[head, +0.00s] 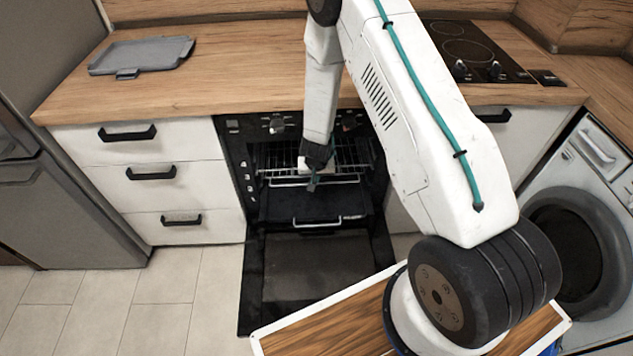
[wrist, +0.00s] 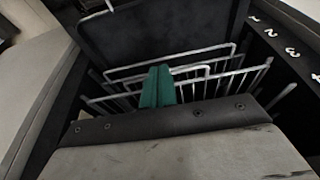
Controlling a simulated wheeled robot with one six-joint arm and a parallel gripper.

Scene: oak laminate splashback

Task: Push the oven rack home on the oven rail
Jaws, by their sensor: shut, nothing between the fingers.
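The oven rack (head: 350,157) is a silver wire grid inside the open oven, with a front bar across the opening. My gripper (head: 313,184) is at the rack's front, near the middle of its width. In the wrist view my green fingers (wrist: 157,88) are closed together and stand in front of the rack's wires (wrist: 200,75). I cannot tell whether they touch the rack. The oven rails are mostly hidden in the dark cavity; numbers 1 to 4 mark the levels on the oven's side frame (wrist: 275,35).
The oven door (head: 310,268) is folded down in front. A dark tray (head: 280,207) with a silver handle sits below the rack. A grey tray (head: 142,56) lies on the wooden worktop (head: 220,75). Drawers flank the oven, and a washing machine (head: 590,215) stands at the right.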

